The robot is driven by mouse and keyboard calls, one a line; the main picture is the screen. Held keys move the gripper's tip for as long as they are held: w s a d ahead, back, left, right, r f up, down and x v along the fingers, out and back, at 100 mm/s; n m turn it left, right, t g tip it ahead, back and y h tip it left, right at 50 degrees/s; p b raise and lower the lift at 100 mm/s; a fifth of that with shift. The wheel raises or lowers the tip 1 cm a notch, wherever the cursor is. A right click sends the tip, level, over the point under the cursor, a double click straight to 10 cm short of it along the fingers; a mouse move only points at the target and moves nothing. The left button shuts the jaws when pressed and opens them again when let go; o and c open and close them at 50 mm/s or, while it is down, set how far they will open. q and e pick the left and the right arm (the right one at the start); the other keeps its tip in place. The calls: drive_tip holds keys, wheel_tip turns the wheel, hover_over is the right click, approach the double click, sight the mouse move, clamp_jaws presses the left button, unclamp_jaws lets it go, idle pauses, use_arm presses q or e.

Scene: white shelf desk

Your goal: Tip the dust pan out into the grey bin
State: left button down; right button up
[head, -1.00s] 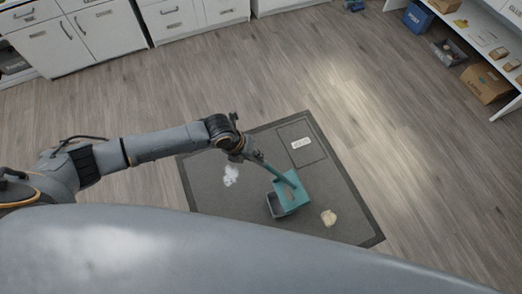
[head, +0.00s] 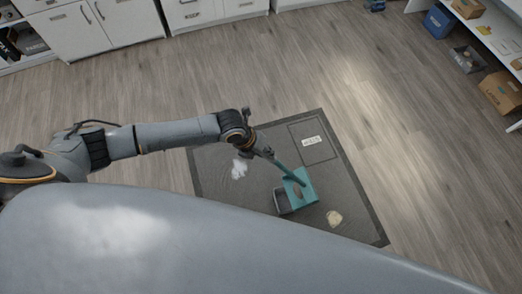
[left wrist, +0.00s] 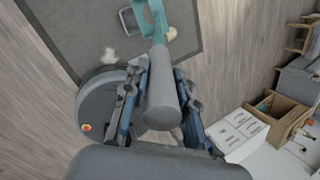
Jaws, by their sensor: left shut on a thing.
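The teal dust pan (head: 309,188), with a dark grey box-like part (head: 283,202) at its left side, is over the dark mat. My left gripper (head: 266,153) is shut on its long handle. In the left wrist view the thick grey handle end (left wrist: 163,105) lies between the fingers of my left gripper (left wrist: 160,78), with the teal part (left wrist: 155,20) beyond. I cannot tell whether the pan touches the mat. A small brownish patch shows on the pan; I cannot tell what it is. I cannot make out a grey bin. My right gripper is not in view.
White fluff (head: 239,168) and a beige crumpled piece (head: 334,218) lie on the mat (head: 225,190). A labelled outlined rectangle (head: 318,153) is at its far side. Shelves with boxes (head: 502,92) stand at right, white cabinets (head: 110,25) at the back. The wooden floor between is clear.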

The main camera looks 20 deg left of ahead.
use_arm(q)
drive_tip(key=shift+w+d+r, duration=0.1)
drive_tip(key=shift+d, duration=0.15)
drive_tip(key=shift+a, duration=0.15)
drive_tip(key=shift+t+h, duration=0.3)
drive_tip(key=shift+h, duration=0.2)
drive_tip(key=shift+s+a+f+b, duration=0.2)
drive_tip(key=shift+s+a, duration=0.3)
drive_tip(key=shift+a, duration=0.3)
drive_tip(key=shift+s+a+f+b, duration=0.25)
drive_tip(key=shift+s+a, duration=0.25)
drive_tip(key=shift+a, duration=0.35)
drive_tip(key=shift+s+a+f+b, duration=0.2)
drive_tip(key=shift+s+a, duration=0.3)
drive_tip(key=shift+a, duration=0.3)
drive_tip(key=shift+a, duration=0.1)
drive_tip(key=shift+h, duration=0.3)
drive_tip(key=shift+s+a+f+b, duration=0.4)
drive_tip(key=shift+s+a+b, duration=0.2)
drive_tip(key=shift+a, duration=0.2)
drive_tip(key=shift+s+a+f+b, duration=0.45)
drive_tip(key=shift+s+a, duration=0.2)
drive_tip(key=shift+a, duration=0.15)
drive_tip(key=shift+t, duration=0.3)
